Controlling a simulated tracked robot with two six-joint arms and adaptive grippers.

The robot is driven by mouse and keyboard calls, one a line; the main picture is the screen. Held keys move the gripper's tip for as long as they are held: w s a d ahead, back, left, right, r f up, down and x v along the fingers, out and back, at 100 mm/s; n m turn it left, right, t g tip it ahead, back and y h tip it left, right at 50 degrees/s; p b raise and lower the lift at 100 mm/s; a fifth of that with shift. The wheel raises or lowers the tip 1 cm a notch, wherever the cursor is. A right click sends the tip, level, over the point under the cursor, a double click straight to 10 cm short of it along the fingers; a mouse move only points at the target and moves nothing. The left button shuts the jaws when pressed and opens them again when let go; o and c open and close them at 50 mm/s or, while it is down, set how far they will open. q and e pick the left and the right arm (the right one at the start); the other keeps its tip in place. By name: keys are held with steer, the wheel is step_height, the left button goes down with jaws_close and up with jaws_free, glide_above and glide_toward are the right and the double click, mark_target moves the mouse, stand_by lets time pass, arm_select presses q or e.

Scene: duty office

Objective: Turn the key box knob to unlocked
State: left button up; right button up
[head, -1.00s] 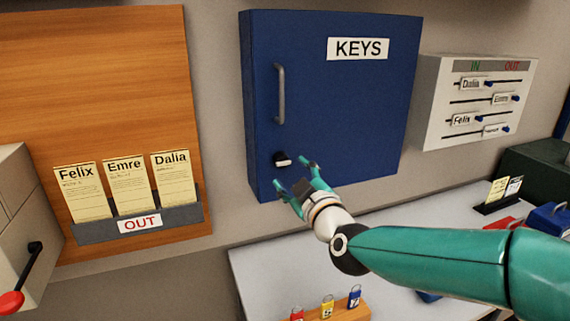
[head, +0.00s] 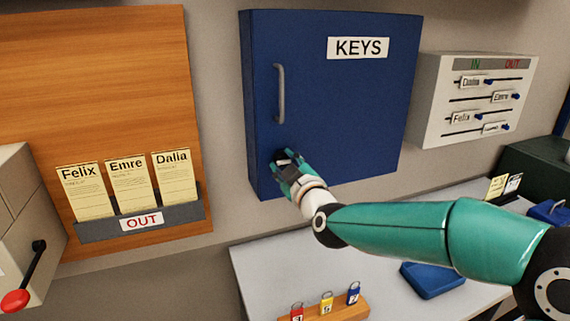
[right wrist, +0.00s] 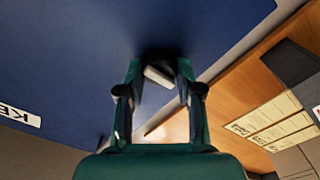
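The blue key box (head: 345,100), labelled KEYS, hangs on the wall with its door shut. Its knob, a dark round base with a pale grip bar, sits low on the door's left side. In the head view my right gripper (head: 283,165) is at the knob and mostly hides it. In the right wrist view the knob (right wrist: 158,75) lies between the two fingertips of my right gripper (right wrist: 158,80). The fingers are apart, with a gap visible beside the pale bar; the bar looks slightly tilted. My left gripper is not in view.
A vertical door handle (head: 280,93) is above the knob. An IN/OUT slider board (head: 433,100) is on the right, and a wooden board (head: 90,60) with name cards on the left. Below stands a table (head: 262,270) with coloured padlocks and a blue case (head: 432,279).

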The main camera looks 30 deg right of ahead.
jaws_close()
steer(key=shift+f, duration=0.1)
steer(key=shift+c, duration=1.1)
jaws_free()
steer(key=shift+f+m+b, duration=0.15)
steer(key=shift+m+b, duration=1.15)
steer(key=shift+m, duration=0.1)
steer(key=m+b, duration=0.3)
steer(key=m, duration=0.2)
steer(key=m+b, duration=0.2)
steer(key=m, duration=0.3)
steer(key=shift+m+b, duration=0.3)
steer(key=shift+m, duration=0.1)
steer(key=shift+m+b, duration=0.7)
steer(key=shift+m, duration=1.5)
jaws_close()
jaws_free()
